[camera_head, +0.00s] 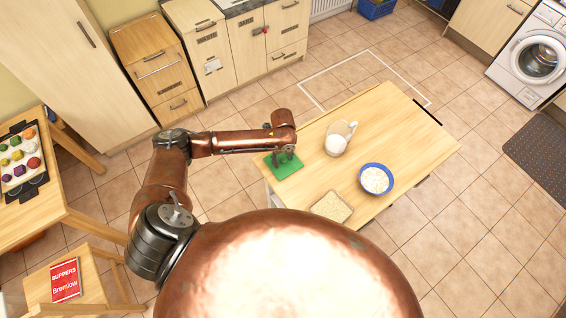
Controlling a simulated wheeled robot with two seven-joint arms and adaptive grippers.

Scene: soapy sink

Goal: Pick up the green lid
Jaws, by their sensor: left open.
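The green lid (290,170) lies flat near the left edge of the wooden table (405,130). It is a green square. My left gripper (283,158) is over the lid, at the end of the copper-coloured arm that comes in from the left. It points down and hides part of the lid. Its fingers are small in the picture, and I see nothing held between them; it is open. I cannot tell whether the fingertips touch the lid. My right gripper is not in view.
A glass jug (337,140) with white contents stands right of the lid. A blue bowl (376,179) with white contents is farther right. A beige rectangular item (332,206) lies at the table's near edge. The table's far right part is clear.

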